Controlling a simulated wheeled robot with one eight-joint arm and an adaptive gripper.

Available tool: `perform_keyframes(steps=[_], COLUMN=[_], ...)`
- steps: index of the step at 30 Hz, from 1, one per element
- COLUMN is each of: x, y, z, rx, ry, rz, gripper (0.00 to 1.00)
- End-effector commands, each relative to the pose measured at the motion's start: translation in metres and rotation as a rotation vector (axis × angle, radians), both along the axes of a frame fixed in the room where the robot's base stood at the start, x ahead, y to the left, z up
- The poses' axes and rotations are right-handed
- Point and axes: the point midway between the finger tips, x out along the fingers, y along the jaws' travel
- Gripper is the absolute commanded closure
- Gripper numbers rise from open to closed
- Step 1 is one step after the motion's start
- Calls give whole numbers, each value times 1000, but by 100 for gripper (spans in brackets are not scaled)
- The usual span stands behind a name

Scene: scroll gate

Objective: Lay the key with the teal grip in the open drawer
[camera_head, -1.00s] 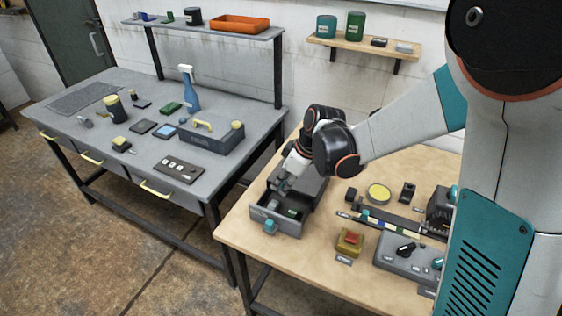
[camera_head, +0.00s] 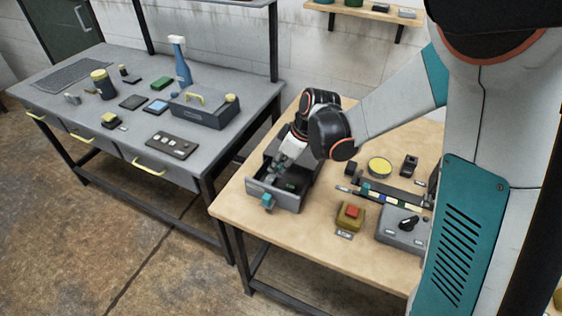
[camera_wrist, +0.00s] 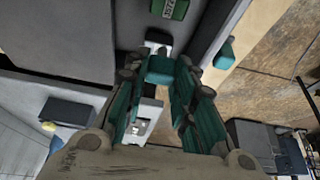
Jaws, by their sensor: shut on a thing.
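The open drawer (camera_head: 262,189) juts from a small dark grey cabinet on the wooden bench, with a teal handle (camera_head: 268,203) on its front. My gripper (camera_head: 281,164) points down over the drawer. In the wrist view my gripper (camera_wrist: 160,82) is shut on the teal grip of the key (camera_wrist: 160,68). A pale metal part shows just beyond the grip. The fingers hide much of the key, and I cannot tell whether it touches the drawer floor. A green labelled block (camera_wrist: 168,8) lies in the drawer beyond the key.
Right of the drawer on the bench are a red button on a yellow box (camera_head: 350,215), a yellow disc (camera_head: 380,166), a dark rail and a grey control box (camera_head: 402,232). A grey table (camera_head: 60,92) with a toolbox and spray bottle stands left, across a gap.

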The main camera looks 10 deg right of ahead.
Motion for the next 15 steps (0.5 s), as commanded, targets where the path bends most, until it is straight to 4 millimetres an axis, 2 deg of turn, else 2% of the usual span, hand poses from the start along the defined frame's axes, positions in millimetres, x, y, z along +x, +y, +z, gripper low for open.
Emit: perform_keyframes(steps=[1,15], x=[0,0], y=[0,0], z=[-8,-50], rx=[0,0], ry=[0,0], rz=[0,0], gripper=[99,99])
